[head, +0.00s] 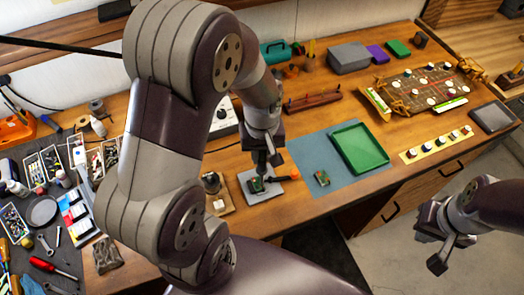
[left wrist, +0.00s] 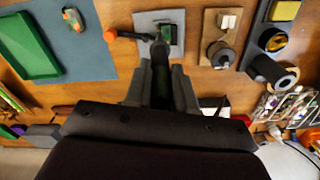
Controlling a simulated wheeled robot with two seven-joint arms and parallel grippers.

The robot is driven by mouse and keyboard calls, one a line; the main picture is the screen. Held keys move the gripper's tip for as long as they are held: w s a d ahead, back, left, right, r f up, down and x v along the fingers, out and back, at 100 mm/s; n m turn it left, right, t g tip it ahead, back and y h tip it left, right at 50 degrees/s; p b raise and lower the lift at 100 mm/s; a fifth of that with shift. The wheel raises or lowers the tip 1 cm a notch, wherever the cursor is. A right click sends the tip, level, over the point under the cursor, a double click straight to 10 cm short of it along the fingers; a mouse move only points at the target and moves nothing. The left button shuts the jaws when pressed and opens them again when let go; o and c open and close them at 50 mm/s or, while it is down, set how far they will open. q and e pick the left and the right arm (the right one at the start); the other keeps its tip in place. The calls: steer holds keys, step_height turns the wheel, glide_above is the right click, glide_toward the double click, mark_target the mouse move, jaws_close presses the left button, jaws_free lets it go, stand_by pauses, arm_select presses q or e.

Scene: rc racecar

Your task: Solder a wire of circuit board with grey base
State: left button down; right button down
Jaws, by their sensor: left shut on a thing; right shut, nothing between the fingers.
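The grey base (head: 248,178) lies on the workbench near the middle of the head view, with a small green circuit board (head: 256,185) on it. In the left wrist view the grey base (left wrist: 146,19) and green board (left wrist: 174,34) are at the top centre. My left gripper (head: 266,165) is over the base, shut on a dark, upright, pen-like thing (left wrist: 160,75), apparently a soldering iron. Its lower end is at or just above the board; contact cannot be told. My right gripper (head: 430,245) is shut and empty, off the bench's front edge at the right.
A blue mat (head: 300,150) to the right carries a green tray (head: 378,168) and another small board (head: 323,178). A wooden stand (head: 216,203) is close left. Tools and parts crowd the bench's left.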

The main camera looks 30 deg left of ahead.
arm_select(q)
steer(key=shift+r, duration=0.1)
stand_by(0.5)
step_height(320, 180, up, 6)
steer(key=p, duration=0.6)
